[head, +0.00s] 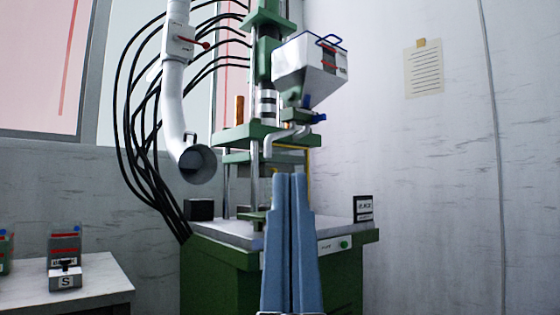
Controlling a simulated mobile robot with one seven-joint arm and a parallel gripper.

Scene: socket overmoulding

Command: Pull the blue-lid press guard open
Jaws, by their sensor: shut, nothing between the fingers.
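The green press (235,135) stands ahead of me on a green cabinet with a grey top. Its white hopper (300,68) at the upper right has a blue-edged lid (330,41). I cannot clearly make out the guard; a thin yellow upright edge (309,170) at the press's right side may belong to it. My gripper (290,178) points up from the bottom centre, its two long blue fingers shut together and empty. It covers part of the press's lower front and tabletop. I cannot tell whether it touches anything.
A white duct (175,100) with a red handle and several black hoses hang left of the press. A small black-and-white sign (363,208) stands at the cabinet's right corner. A white table (95,285) with small boxes is at lower left. The right side looks clear.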

